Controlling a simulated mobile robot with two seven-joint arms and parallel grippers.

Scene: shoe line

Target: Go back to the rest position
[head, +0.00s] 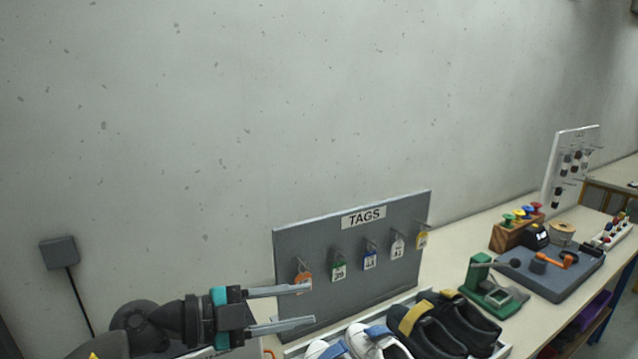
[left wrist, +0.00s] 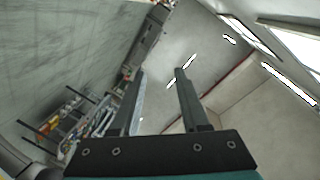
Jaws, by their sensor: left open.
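My left gripper (head: 296,306) comes in from the lower left in the head view. Its two fingers are spread apart with nothing between them. It is in front of the lower left part of the grey TAGS board (head: 300,252). One fingertip overlaps the orange tag (head: 303,277) in the picture; I cannot tell whether they touch. In the left wrist view the open fingers (left wrist: 160,76) point toward a far wall and ceiling lights, with empty space between them. My right gripper is not in view.
A tray (head: 508,350) with black and white shoes (head: 380,342) stands right of the gripper. A green press (head: 490,291) and a grey base (head: 577,277) with tools stand farther right on the bench (head: 452,262). A wall box (head: 59,252) hangs at left. The space above is clear.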

